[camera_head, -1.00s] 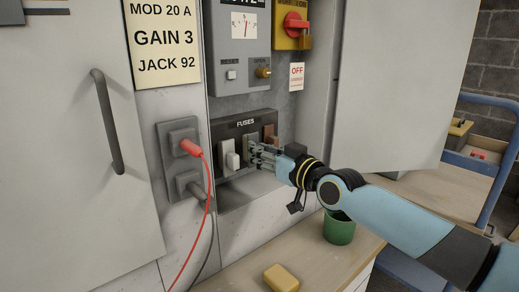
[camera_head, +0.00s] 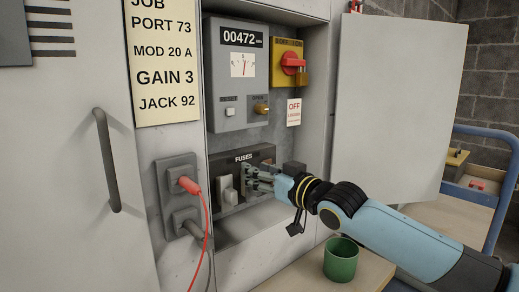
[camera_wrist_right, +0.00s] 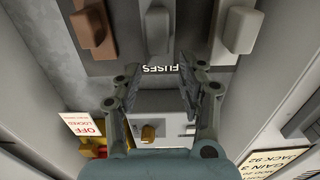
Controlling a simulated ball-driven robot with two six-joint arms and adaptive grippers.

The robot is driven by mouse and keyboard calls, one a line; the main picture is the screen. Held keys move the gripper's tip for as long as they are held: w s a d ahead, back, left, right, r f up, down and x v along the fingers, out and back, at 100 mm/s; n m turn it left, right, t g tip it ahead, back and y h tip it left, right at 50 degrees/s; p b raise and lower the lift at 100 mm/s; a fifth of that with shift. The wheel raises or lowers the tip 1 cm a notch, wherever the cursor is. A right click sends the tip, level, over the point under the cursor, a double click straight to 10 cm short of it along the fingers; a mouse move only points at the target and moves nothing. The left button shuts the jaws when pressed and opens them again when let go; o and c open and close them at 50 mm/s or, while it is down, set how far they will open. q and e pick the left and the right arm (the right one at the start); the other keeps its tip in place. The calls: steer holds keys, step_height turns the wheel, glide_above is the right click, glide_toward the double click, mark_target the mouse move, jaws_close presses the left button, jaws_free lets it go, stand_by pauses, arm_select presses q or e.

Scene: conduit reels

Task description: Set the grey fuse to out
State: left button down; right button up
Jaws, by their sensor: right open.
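The grey fuse (camera_wrist_right: 156,28) sits in the fuse panel between the other two fuses in the right wrist view, where the panel's label appears upside down. My right gripper (camera_wrist_right: 157,75) is open and empty, its two fingers spread, with the grey fuse just beyond the gap between the tips. In the head view my right gripper (camera_head: 251,180) is close in front of the fuse panel (camera_head: 240,164) and hides most of the grey fuse. I cannot tell whether the fingers touch it. My left gripper is not in view.
A white fuse (camera_head: 228,194) and a brown fuse (camera_wrist_right: 95,28) flank the grey one. A meter box (camera_head: 238,90) and a red rotary switch (camera_head: 292,63) are above. A red plug (camera_head: 188,184) with a cable is at left. A green cup (camera_head: 341,259) stands on the bench.

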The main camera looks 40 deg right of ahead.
step_height(320, 180, up, 6)
steer(key=shift+r, duration=0.15)
stand_by(0.5)
